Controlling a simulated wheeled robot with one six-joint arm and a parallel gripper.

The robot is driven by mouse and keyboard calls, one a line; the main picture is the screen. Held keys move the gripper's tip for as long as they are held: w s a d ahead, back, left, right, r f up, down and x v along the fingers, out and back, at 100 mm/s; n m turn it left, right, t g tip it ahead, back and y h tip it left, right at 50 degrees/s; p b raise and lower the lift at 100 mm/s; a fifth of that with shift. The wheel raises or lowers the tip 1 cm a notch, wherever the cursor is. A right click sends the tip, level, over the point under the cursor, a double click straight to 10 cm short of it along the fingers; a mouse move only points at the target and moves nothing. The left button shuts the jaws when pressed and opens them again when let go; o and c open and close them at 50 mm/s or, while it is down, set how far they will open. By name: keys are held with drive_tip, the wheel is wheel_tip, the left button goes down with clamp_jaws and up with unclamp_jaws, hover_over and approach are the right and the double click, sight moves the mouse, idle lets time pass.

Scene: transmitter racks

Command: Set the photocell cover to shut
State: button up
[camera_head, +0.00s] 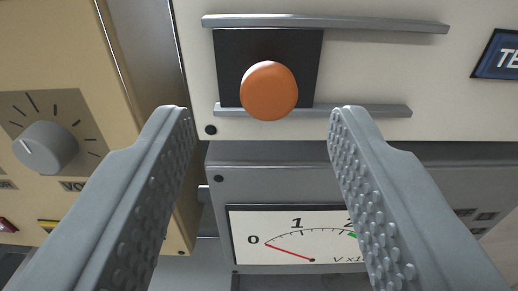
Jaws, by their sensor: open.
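The photocell cover appears to be the dark sliding plate (225,75) with a round orange knob (268,91), set between two horizontal metal rails on a cream panel. The plate sits at the left end of the upper rail (325,22) and the lower rail (365,111). The rails run on to the right of it, with bare panel between them. My gripper (262,115) is open, its two ridged grey fingers spread left and right in the lower part of the view. The knob shows between and slightly above the fingertips, and neither finger appears to touch it.
A grey meter panel with a white dial (290,240) lies below, its red needle near 0. A tan panel on the left carries a grey rotary knob (45,148). A blue label (498,56) is at the right edge, partly cut off.

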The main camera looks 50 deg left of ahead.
drive_tip(key=v, duration=1.4)
drive_tip(key=shift+a+f, duration=0.1)
drive_tip(key=s+d+f+m+t+h, duration=0.3)
drive_tip(key=s+f+m+h, duration=0.2)
drive_tip(key=s+f, duration=0.5)
drive_tip(key=s+d+f+m+t+h, duration=0.3)
drive_tip(key=s+f+h, duration=0.6)
drive_tip(key=f, duration=0.6)
drive_tip(key=shift+s+d+f+m, duration=0.15)
drive_tip(key=shift+s+d+m, duration=0.4)
drive_tip(key=shift+m, duration=0.65)
